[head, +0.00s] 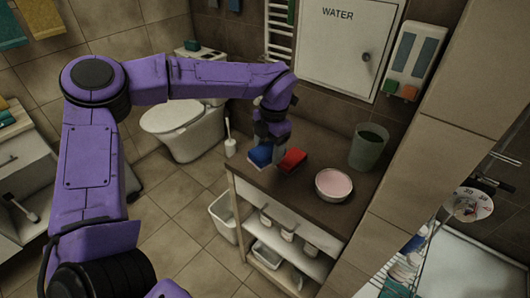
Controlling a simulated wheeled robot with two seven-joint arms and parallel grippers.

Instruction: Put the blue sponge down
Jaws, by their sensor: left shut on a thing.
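The blue sponge (260,154) is at the left end of the brown counter top (315,208). My left gripper (268,144) reaches down over that end and is shut on the blue sponge. The fingers are partly hidden and small in the picture. I cannot tell whether the sponge touches the counter. A red sponge-like block (291,160) is just to the right of the blue sponge. My right gripper is not in view.
A pink-filled white bowl (333,184) and a grey-green bucket (369,147) stand further right on the counter. The counter's front part is bare. A toilet (180,122) and toilet brush (229,145) are left of the counter. A white bin (224,217) stands below.

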